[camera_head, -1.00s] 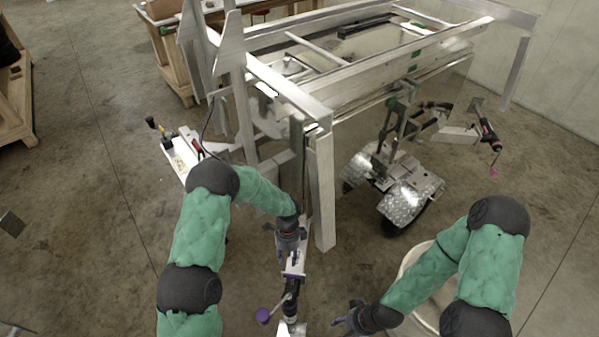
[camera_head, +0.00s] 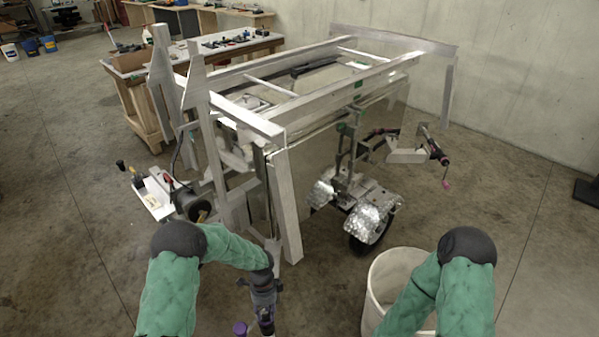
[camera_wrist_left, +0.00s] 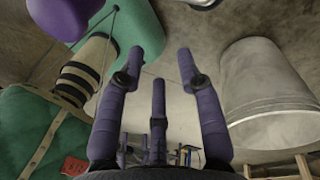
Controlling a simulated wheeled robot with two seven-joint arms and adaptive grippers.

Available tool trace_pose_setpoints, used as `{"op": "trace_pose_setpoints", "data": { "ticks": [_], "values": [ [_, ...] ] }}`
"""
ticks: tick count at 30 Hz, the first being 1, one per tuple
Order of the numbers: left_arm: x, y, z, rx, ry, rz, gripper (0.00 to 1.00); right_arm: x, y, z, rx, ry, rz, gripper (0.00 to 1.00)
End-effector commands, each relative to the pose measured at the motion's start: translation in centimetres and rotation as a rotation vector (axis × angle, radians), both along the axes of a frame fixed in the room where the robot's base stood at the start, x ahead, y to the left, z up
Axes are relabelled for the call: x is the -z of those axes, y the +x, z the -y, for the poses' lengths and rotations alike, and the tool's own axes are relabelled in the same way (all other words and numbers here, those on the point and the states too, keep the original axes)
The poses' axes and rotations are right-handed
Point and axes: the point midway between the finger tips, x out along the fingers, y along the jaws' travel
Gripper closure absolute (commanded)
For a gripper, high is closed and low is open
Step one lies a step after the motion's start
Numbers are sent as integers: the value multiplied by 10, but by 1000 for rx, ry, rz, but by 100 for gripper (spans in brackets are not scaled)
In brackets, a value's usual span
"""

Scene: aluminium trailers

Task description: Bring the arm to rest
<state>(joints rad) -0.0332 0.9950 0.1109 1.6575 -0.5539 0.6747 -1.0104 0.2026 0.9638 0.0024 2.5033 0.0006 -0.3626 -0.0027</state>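My left arm comes in from the left in the head view, with a green sleeve and dark joint covers. It bends at the elbow and ends in my left gripper (camera_head: 263,298), low in the picture in front of the trailer's front post. In the left wrist view, the purple fingers of my left gripper (camera_wrist_left: 158,85) are spread apart, with nothing between them. My right arm shows at the lower right of the head view, angled down beside the white bucket (camera_head: 375,295). Its gripper is out of that view.
The aluminium trailer (camera_head: 286,205) fills the middle. A workbench (camera_head: 240,50) with tools stands behind it. The bucket also shows in the left wrist view (camera_wrist_left: 262,90). The floor at left and far right is mostly clear.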

Motion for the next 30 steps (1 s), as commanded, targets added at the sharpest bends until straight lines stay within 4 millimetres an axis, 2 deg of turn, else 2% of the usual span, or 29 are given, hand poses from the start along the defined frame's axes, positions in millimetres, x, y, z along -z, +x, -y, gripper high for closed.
{"op": "trace_pose_setpoints", "data": {
  "ticks": [10,17,20,24,30],
  "values": [
    [16,-40,14,-263,-74,-19,64,0,0,0,0,0,1,44],
    [26,-77,25,-561,-129,-46,64,0,0,0,0,0,0,44],
    [28,-100,30,-748,-148,-69,64,0,0,0,0,0,0,44],
    [28,-141,32,-1115,-159,-109,64,0,0,0,0,0,0,44],
    [21,-186,21,-1578,-128,-139,64,0,0,0,0,0,0,44]
  ]
}}
